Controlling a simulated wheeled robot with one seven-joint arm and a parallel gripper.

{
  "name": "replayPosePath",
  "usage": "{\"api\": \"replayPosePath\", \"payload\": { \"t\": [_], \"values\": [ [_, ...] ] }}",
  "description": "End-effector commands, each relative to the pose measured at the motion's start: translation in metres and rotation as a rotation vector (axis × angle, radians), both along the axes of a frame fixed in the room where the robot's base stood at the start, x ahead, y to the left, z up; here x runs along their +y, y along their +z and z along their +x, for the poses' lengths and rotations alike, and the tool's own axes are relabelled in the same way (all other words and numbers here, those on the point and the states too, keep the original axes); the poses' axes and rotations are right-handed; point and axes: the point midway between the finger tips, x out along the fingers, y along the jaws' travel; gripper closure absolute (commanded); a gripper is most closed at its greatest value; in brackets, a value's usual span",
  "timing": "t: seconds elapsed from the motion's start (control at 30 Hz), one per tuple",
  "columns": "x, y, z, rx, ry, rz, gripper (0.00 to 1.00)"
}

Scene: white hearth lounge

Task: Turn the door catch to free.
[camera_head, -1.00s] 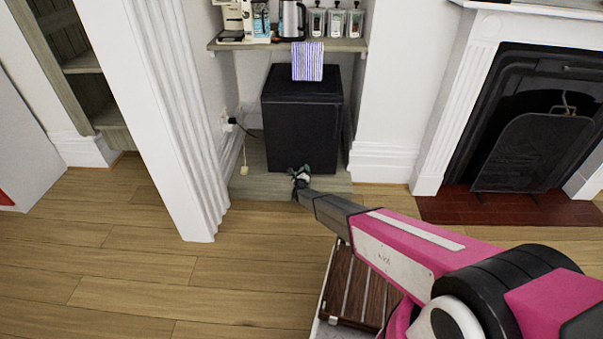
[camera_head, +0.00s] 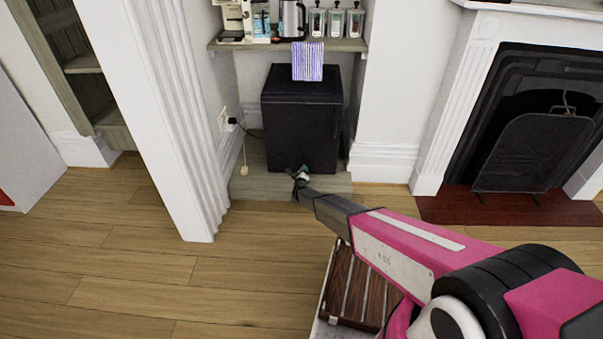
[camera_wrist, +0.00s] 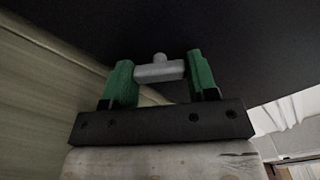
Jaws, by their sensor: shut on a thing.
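The door catch (camera_wrist: 160,71) is a small light grey bar with a round knob on top, in the wrist view. It lies across the gap between the green fingers of my gripper (camera_wrist: 161,80), which is shut on it. Behind it is the dark face of the black cabinet (camera_head: 300,125), which stands under the shelf in the alcove. In the head view my gripper (camera_head: 299,174) is low at the cabinet's front bottom edge. The catch is too small to make out there.
A wooden shelf (camera_head: 225,44) above holds a coffee machine, a kettle (camera_head: 292,20) and jars. A striped cloth (camera_head: 307,62) hangs from it. A white pillar (camera_head: 178,120) stands left, the fireplace (camera_head: 530,120) right. The wooden floor (camera_head: 130,260) at left is clear.

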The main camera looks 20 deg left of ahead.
Motion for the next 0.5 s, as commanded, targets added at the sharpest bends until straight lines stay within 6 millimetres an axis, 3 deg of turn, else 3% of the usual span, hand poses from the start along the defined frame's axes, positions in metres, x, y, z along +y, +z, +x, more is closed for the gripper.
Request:
{"api": "replayPosePath", "payload": {
  "t": [0.5],
  "values": [
    [0.0001, -0.0006, -0.0003, -0.098, 0.000, -0.411, 0.71]
  ]
}}
